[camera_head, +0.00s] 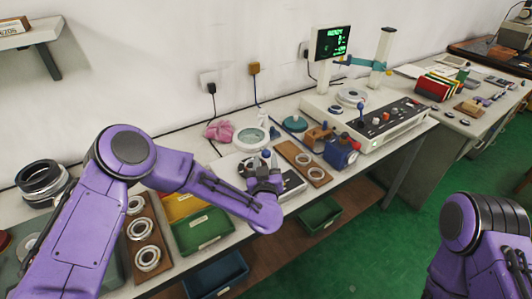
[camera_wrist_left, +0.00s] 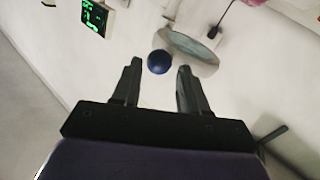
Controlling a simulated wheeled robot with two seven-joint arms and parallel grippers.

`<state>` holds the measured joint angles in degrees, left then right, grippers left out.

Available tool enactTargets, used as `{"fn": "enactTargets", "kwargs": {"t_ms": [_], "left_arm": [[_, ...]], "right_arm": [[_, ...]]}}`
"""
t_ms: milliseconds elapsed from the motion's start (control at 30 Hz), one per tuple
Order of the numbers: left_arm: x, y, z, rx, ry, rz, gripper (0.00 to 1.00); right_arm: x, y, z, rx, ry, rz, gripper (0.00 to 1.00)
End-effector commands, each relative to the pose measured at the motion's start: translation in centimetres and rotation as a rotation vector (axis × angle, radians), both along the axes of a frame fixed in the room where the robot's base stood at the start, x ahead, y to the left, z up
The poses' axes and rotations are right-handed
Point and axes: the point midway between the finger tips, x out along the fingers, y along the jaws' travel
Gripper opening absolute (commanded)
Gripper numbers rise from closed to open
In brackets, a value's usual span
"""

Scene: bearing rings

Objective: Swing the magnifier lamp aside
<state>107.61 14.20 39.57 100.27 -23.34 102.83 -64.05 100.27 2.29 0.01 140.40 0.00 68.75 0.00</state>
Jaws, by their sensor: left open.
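The magnifier lamp (camera_head: 250,138) is a round pale-rimmed lens over the bench, just beyond my left gripper in the head view. In the left wrist view, its greenish lens (camera_wrist_left: 192,44) lies ahead, past the fingertips. A dark blue ball knob (camera_wrist_left: 159,62) sits by the lens rim and appears between the fingertips in that view. My left gripper (camera_wrist_left: 157,70) is open with nothing between its fingers; contact with the knob is not evident. It shows in the head view (camera_head: 263,168), fingers pointing up and away. My right arm is at the lower right; its gripper is out of frame.
A control console (camera_head: 385,128) with a green-lit screen (camera_head: 332,42) stands to the right. A wooden board (camera_head: 300,160) with rings and a blue vise-like device (camera_head: 341,153) lie right of the gripper. Green (camera_head: 200,230) and yellow bins are left. A pink cloth (camera_head: 219,131) lies behind.

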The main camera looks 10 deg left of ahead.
Motion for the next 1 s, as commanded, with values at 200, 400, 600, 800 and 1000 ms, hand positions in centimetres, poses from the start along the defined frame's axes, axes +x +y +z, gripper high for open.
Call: {"fn": "enactTargets", "kwargs": {"t_ms": [200,400,600,800,1000], "left_arm": [[2.3,0.4,0.0,0.000,0.002,0.001,0.43],[2.4,0.4,-0.1,0.000,0.002,-0.001,0.43],[2.4,0.4,-0.1,0.000,0.002,0.000,0.00],[2.4,0.6,-0.1,0.001,0.002,-0.006,0.00],[2.0,2.3,0.0,0.002,0.002,-0.055,0.00]], "right_arm": [[0.0,0.0,0.7,0.000,0.000,0.000,0.00],[0.0,0.0,0.7,0.000,0.000,0.000,0.00],[0.0,0.0,0.7,0.000,0.000,0.000,0.00],[0.0,0.0,0.7,0.000,0.000,0.000,0.00],[0.0,0.0,0.7,0.000,0.000,0.000,0.00]]}}
